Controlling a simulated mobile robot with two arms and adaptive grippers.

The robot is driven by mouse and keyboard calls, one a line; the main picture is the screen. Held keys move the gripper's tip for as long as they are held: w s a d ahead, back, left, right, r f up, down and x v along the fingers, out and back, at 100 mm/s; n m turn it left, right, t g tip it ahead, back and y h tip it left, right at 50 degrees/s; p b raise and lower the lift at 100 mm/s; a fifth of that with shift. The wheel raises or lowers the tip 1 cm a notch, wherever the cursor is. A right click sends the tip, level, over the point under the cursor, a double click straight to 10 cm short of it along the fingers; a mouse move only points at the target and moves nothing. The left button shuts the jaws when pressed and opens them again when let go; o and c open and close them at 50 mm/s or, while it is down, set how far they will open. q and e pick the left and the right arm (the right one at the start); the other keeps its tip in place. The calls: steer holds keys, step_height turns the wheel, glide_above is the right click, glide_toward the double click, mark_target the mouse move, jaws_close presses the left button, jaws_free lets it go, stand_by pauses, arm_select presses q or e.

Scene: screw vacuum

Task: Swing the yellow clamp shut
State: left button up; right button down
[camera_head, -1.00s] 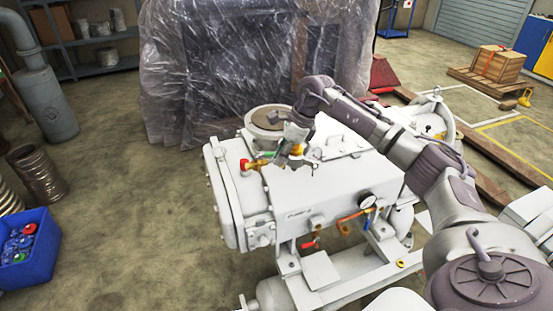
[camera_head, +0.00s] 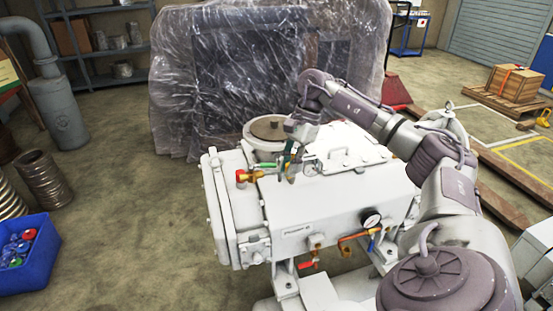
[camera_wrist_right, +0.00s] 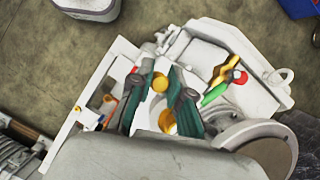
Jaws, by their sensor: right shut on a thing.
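The yellow clamp (camera_wrist_right: 160,83) shows as a small round yellow end between my fingertips in the right wrist view. A yellow ring-like part (camera_wrist_right: 168,120) shows farther back between the fingers; I cannot tell whether it belongs to the clamp. My right gripper (camera_head: 289,172) points down at the top of the white vacuum pump (camera_head: 297,212), beside its round port. In the right wrist view the green fingers of the right gripper (camera_wrist_right: 162,78) are shut on the yellow clamp. The fingers hide most of it, so its angle is unclear. My left gripper is in neither view.
A brass valve (camera_wrist_right: 222,75) with red and green parts sits close beside the fingers. A round flanged port (camera_head: 267,129) stands behind the gripper. A gauge (camera_head: 371,219) and red-handled valve (camera_head: 308,264) are on the pump's front. Plastic-wrapped equipment (camera_head: 265,75) stands behind.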

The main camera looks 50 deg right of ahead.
mark_target(302, 162)
steer(key=shift+d, duration=0.15)
stand_by(0.4)
steer(key=c, duration=1.1)
jaws_free()
steer(key=v, duration=1.2)
steer(key=shift+w, duration=0.1)
